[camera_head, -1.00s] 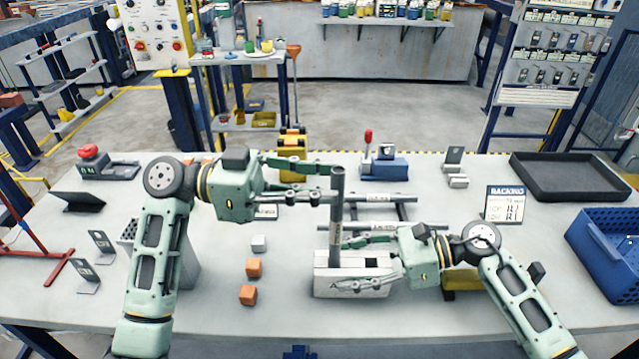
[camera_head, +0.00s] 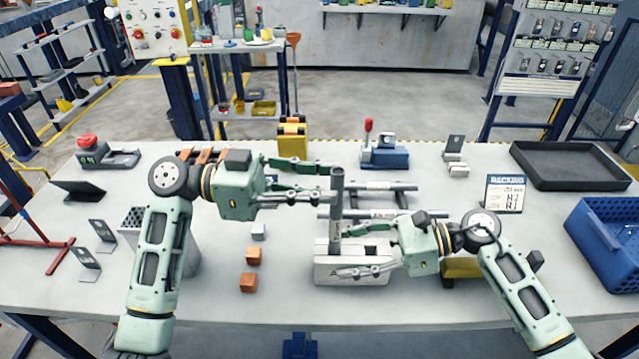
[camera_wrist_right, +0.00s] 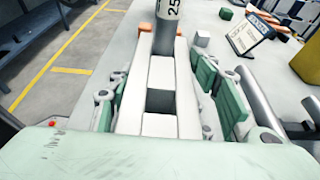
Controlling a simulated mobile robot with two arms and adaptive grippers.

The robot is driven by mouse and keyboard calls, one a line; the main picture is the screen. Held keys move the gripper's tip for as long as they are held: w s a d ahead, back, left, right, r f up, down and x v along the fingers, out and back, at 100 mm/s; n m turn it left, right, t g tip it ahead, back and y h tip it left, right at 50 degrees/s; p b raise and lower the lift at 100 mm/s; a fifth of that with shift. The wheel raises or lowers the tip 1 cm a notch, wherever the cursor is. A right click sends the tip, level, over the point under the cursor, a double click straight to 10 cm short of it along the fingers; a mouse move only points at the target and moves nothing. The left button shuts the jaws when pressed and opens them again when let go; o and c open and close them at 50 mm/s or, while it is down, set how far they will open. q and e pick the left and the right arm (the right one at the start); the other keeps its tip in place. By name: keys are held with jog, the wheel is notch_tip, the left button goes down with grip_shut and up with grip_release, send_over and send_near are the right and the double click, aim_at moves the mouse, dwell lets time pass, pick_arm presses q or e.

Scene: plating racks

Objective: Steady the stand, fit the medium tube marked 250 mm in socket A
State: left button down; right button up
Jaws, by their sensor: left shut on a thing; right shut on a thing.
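The grey tube (camera_head: 337,185) stands upright, its lower end in the left socket of the white stand (camera_head: 322,272). My left gripper (camera_head: 328,195) is shut around the tube's upper part. In the right wrist view the tube (camera_wrist_right: 166,42) enters the far socket of the stand (camera_wrist_right: 158,125), and its label shows "25", the rest cut off. A square socket nearer the camera is empty. My right gripper (camera_head: 345,250) is shut across the stand, one finger along each side. No socket letter is readable.
More grey tubes lie on a rack (camera_head: 375,200) behind the stand. Orange blocks (camera_head: 250,282) and a grey block (camera_head: 258,232) lie left of it. A "RACKING" sign (camera_head: 504,193), black tray (camera_head: 570,165) and blue crate (camera_head: 607,240) are at right. The front table strip is clear.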

pick_arm(q)
jog(key=shift+f, duration=0.2)
jog(key=c, duration=1.6)
grip_release()
jog(key=shift+o, duration=0.2)
jog(key=a, duration=0.7)
jog(key=shift+w+a, duration=0.25)
jog(key=shift+w, duration=0.05)
pick_arm(e)
jog(key=o, duration=1.4)
